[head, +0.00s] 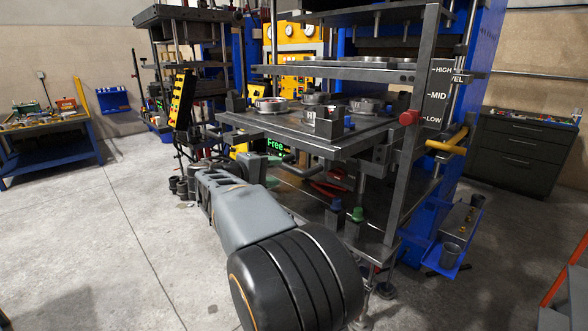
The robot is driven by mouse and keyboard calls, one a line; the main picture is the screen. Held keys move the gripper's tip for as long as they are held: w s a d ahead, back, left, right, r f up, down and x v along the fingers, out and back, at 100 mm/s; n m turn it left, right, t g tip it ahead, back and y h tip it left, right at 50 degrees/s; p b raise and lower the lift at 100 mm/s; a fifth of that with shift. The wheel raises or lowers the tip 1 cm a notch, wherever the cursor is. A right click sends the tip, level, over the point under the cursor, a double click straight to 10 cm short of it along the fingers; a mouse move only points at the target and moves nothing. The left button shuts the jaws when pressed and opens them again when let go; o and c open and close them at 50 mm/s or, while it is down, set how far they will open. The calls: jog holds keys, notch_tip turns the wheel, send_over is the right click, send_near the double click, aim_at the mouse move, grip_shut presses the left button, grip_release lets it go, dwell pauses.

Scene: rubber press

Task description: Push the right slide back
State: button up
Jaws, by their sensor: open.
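The press in front of me has a dark flat plate (285,133) jutting out toward the front, with several round metal mould parts (312,98) on it. It looks like a slide, but I cannot tell for sure whether it is the right one. Another flat plate (345,72) lies above it, with a gap between. My arm reaches from the bottom middle toward the plate's left side. My gripper (199,160) is at its far end, small and dark against the press frame. It is open and seems empty. I cannot tell whether it touches anything.
A red knob (409,118) sits by the LOW mark of a level sign (437,95). A yellow bar (446,145) sticks out at the right. A second press (180,15) stands at the back left. A dark cabinet (525,150) stands right. The floor at the left is clear.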

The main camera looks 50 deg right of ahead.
aim_at(287, 169)
jog(key=p+x, duration=0.1)
jog(key=x, duration=0.7)
jog(key=shift+d+f, duration=0.1)
jog(key=shift+c, duration=0.5)
grip_shut()
